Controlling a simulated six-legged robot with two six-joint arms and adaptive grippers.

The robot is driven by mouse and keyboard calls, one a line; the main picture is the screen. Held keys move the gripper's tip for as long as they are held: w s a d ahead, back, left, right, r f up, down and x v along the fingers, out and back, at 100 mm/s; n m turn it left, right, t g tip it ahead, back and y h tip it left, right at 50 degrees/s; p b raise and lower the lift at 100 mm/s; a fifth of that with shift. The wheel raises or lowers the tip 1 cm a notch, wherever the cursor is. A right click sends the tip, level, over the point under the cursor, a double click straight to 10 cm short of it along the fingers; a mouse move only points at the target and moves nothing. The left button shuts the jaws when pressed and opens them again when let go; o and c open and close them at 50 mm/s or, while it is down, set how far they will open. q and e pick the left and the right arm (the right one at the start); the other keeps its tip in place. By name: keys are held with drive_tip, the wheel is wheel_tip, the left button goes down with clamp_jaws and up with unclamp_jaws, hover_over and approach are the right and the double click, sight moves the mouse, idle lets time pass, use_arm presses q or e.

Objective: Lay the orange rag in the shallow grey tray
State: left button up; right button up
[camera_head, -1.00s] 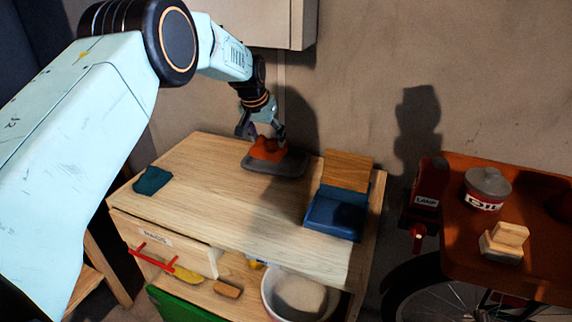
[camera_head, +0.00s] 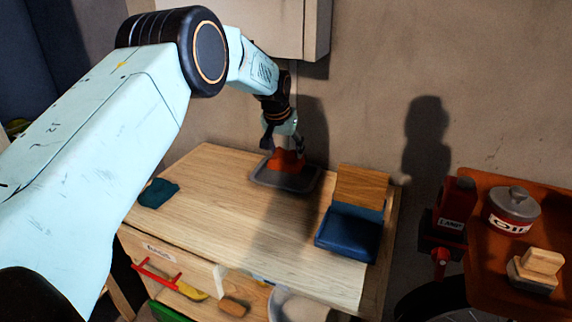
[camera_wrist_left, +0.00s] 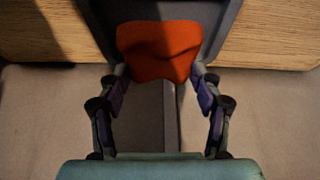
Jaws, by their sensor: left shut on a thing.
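The orange rag (camera_head: 286,161) is held in my left gripper (camera_head: 283,147), over the shallow grey tray (camera_head: 268,183) at the back of the wooden worktop. In the left wrist view the rag (camera_wrist_left: 158,50) shows at the fingertips, with the dark grey tray (camera_wrist_left: 222,28) behind it. My left gripper is shut on the rag. I cannot tell whether the rag's underside touches the tray floor. My right gripper is not in view.
A teal cloth (camera_head: 158,193) lies at the worktop's left. A blue box (camera_head: 347,234) with a wooden board (camera_head: 360,186) stands right of the tray. The worktop's middle (camera_head: 235,210) is clear.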

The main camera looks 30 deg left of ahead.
sight(284, 158)
use_arm(q)
drive_tip(key=shift+a+f, duration=0.1)
drive_tip(key=shift+f, duration=0.35)
wheel_tip(284, 158, down, 3)
drive_tip(key=shift+w+f+b, duration=0.1)
drive_tip(key=shift+f+b, duration=0.1)
drive_tip(key=shift+b, duration=0.1)
drive_tip(key=shift+f, duration=0.1)
drive_tip(key=o, duration=1.1)
drive_tip(key=p+v, duration=0.2)
drive_tip(key=v, duration=1)
